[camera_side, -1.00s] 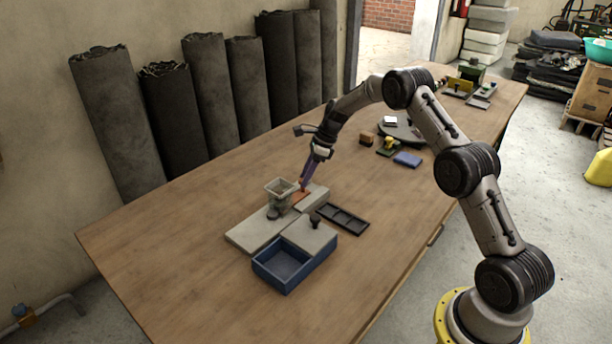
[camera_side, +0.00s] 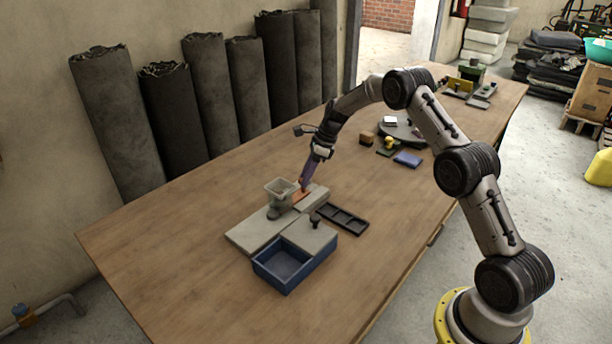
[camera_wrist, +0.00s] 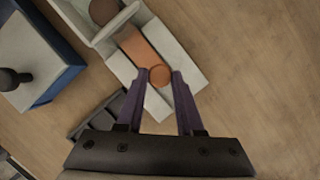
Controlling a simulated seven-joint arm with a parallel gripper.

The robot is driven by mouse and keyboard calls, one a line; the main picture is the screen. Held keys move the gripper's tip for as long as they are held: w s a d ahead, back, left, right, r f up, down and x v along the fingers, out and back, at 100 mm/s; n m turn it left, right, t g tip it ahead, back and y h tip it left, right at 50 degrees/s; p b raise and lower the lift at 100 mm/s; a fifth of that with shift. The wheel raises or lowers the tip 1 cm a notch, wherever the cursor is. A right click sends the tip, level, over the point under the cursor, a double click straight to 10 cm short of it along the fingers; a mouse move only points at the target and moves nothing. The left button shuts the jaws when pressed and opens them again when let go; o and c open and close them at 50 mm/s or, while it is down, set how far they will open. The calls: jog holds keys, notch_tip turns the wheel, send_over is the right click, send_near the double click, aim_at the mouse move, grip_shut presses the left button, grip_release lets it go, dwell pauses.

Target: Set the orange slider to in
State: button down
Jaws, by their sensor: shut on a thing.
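The orange slider (camera_wrist: 140,47) is a flat orange strip with a round orange knob (camera_wrist: 159,75) at its near end in the wrist view. It lies in a channel of the pale grey base (camera_wrist: 184,61). In the side view the slider (camera_side: 300,194) shows as a small orange patch beside the grey-green hopper (camera_side: 281,191). My gripper (camera_wrist: 159,74) has its purple fingers on either side of the knob and is shut on it. In the side view my gripper (camera_side: 305,186) reaches down to the slider, and its fingertips are partly hard to make out.
A dark compartment tray (camera_side: 343,218) lies to the right. A blue block (camera_side: 407,160) and other small items lie further back. The table's left side is clear.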

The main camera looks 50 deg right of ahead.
aim_at(298, 197)
jog(key=shift+a, duration=2)
jog(key=c, duration=0.5)
grip_release()
jog(key=shift+d, duration=0.1)
jog(key=shift+r, duration=0.3)
jog(key=v, duration=1.3)
jog(key=shift+s+r, duration=0.1)
jog(key=shift+s, duration=0.05)
